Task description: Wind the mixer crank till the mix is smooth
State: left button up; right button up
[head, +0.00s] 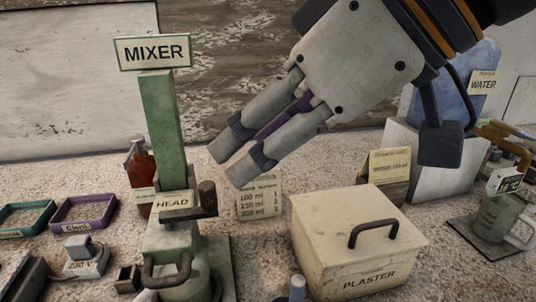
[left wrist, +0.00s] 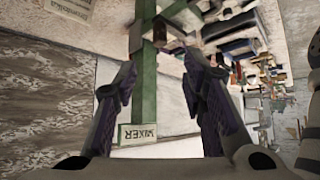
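The green mixer (head: 165,125) stands upright at left centre in the head view, with a MIXER sign on top and a HEAD label lower down. Its crank (head: 207,195) has a dark upright knob at the right side of the head. A grey-green vessel with a handle (head: 166,270) sits below the head; the mix inside cannot be seen. My left gripper (head: 236,160) hangs above and to the right of the crank, apart from it, fingers pointing down-left. In the left wrist view the fingers (left wrist: 160,95) are wide apart and empty, with the green column seen between them. My right gripper is not in view.
A cream PLASTER box (head: 340,215) with a dark handle stands right of the mixer. A blue WATER tank (head: 455,90) and a measuring jug (head: 497,218) are at the right. A red bottle (head: 142,170) stands behind the mixer. Green and purple trays (head: 84,213) lie at left.

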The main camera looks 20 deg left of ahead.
aim_at(208, 185)
pick_arm(q)
jog(key=x, duration=1.1)
jog(key=shift+w+a+f, duration=0.1)
jog(key=shift+a+f, duration=0.05)
jog(key=shift+f, duration=0.1)
grip_shut()
